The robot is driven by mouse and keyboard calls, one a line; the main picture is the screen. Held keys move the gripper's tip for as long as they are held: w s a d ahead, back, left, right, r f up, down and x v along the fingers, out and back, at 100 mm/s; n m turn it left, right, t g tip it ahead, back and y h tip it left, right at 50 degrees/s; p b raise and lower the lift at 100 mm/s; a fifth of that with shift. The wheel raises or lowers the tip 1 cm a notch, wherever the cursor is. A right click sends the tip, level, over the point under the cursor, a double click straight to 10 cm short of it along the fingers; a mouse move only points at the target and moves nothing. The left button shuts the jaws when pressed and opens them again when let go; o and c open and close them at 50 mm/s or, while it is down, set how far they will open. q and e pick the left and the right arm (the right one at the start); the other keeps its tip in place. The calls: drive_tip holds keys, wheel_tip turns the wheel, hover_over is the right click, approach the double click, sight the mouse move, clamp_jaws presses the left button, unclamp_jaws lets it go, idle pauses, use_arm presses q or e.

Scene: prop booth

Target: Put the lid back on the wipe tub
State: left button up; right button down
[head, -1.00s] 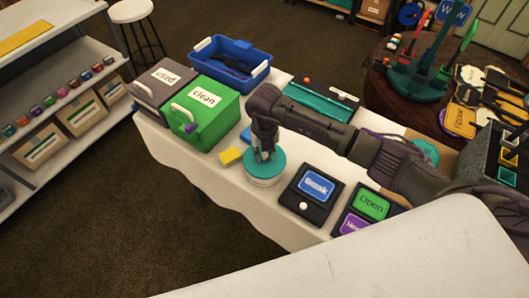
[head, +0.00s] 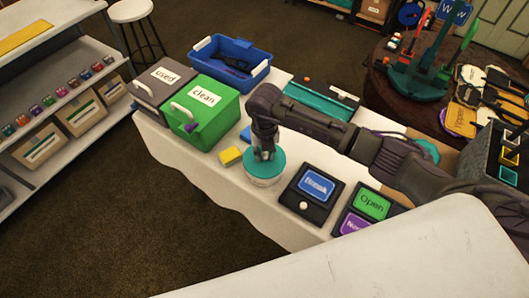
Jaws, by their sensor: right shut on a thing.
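The wipe tub (head: 264,181) is a short white cylinder on the white-covered table, near its front edge. The teal lid (head: 252,169) is on top of the tub's mouth and looks about level. My right gripper (head: 264,155) points down over the lid's middle and is shut on it; the fingertips and the lid's grip are partly hidden by the gripper itself. Whether the lid is fully seated cannot be told. My left gripper is not in view.
A yellow sponge (head: 230,156) lies just left of the tub. Green "clean" (head: 205,97) and grey "used" (head: 165,76) boxes stand further left, with a blue bin (head: 229,61) behind. A "Break" sign box (head: 317,185) is to the right. A white surface (head: 400,260) fills the near foreground.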

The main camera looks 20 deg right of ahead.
drive_tip(key=shift+c, duration=2.1)
unclamp_jaws()
drive_tip(key=shift+r, duration=0.15)
drive_tip(key=shift+r+p, duration=2.6)
drive_tip(key=shift+r, duration=0.8)
clamp_jaws()
